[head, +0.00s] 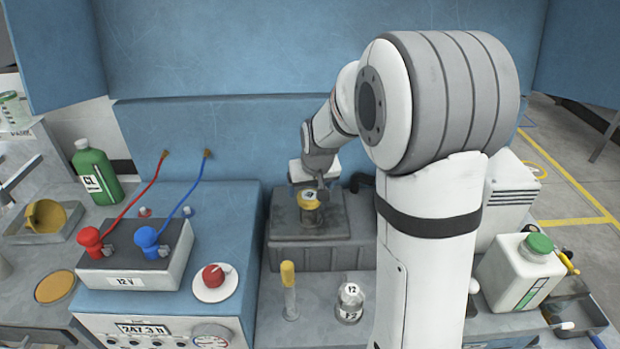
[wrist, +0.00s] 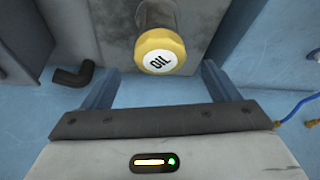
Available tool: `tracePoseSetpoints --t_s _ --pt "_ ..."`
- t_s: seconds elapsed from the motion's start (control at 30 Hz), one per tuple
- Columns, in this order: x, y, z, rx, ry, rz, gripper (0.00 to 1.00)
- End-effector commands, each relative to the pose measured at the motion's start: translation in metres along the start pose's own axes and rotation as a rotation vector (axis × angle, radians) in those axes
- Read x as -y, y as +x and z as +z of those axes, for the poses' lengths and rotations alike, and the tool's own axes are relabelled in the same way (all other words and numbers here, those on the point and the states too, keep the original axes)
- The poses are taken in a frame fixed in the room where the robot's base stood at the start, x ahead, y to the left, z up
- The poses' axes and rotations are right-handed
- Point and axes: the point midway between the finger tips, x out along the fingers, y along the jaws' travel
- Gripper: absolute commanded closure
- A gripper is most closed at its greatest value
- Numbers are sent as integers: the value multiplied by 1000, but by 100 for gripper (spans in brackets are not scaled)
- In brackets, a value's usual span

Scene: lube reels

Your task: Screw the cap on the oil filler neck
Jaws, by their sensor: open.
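The yellow cap (head: 308,200), with a white top, sits over the filler neck (head: 311,217) on the dark grey block. In the wrist view the cap (wrist: 160,51) faces me and its white disc reads OIL. The grey neck (wrist: 155,14) shows behind it. I cannot tell how tightly the cap is screwed. My gripper (wrist: 160,70) is open, with one finger to each side and the cap's near edge about level with the fingertips. The fingers do not touch it. In the head view my gripper (head: 316,182) is just behind and above the cap, partly hidden by my wrist.
The dark grey block (head: 310,255) stands against the blue back wall. A 12 V box (head: 135,262) with red and blue clamps is left. A white jug (head: 520,270) is right.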

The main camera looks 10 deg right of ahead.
Motion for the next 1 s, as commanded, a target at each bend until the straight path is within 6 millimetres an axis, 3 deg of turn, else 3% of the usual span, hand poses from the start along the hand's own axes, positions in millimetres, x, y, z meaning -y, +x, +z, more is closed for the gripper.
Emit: tracePoseSetpoints --t_s 0.3,0.63,1.0 --pt "1 35 0 1 -1 0 18" --pt "1 38 0 0 -2 -1 19" --pt "1 38 0 0 -2 -1 49"
